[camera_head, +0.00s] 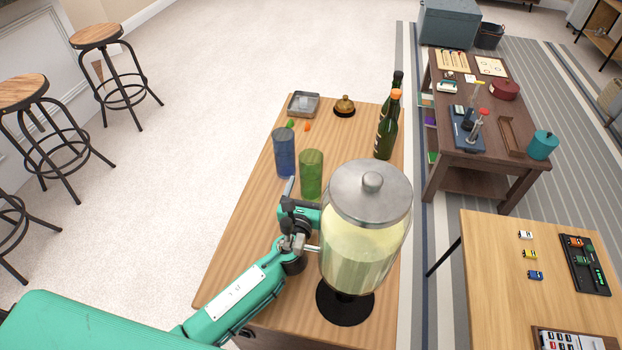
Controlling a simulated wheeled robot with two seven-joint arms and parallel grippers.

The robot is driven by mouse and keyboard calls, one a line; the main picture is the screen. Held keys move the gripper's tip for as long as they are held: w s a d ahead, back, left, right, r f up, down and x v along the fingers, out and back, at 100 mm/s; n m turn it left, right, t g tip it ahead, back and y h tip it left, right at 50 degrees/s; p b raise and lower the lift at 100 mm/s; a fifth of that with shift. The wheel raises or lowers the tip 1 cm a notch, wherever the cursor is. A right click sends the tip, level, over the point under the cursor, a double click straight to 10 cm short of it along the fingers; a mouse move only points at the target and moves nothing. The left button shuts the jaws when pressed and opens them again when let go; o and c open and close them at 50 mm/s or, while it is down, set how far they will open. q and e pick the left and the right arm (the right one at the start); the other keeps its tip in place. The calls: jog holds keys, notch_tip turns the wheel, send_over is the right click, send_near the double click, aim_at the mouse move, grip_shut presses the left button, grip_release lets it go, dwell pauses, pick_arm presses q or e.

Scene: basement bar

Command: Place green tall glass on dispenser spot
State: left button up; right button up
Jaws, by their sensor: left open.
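The green tall glass (311,174) stands upright on the wooden table (232,255), just right of a blue tall glass (284,153). The drink dispenser (357,240), a clear jar of pale yellow liquid with a grey lid, stands nearer to me on a round black base (345,303). My left gripper (303,215) is open, just on the near side of the green glass and left of the dispenser. The dispenser partly hides its fingers, and I cannot tell whether they touch the glass. I see no tap or marked spot. My right gripper is out of view.
Two dark bottles (386,135) stand at the table's right edge. A square ashtray (303,105), a brass bell (345,105) and small green and orange items (307,127) lie at the far end. The table's left strip is clear. Other tables stand at right.

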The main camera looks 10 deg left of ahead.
pick_arm(q)
jog(key=shift+w, duration=0.6)
jog(key=w, duration=0.3)
jog(key=shift+w+a+f+p, duration=0.15)
jog(key=shift+w+p, duration=0.1)
jog(key=shift+p, duration=0.15)
jog(key=shift+w, duration=0.4)
jog(key=c, duration=1.1)
jog(key=shift+c, duration=1.1)
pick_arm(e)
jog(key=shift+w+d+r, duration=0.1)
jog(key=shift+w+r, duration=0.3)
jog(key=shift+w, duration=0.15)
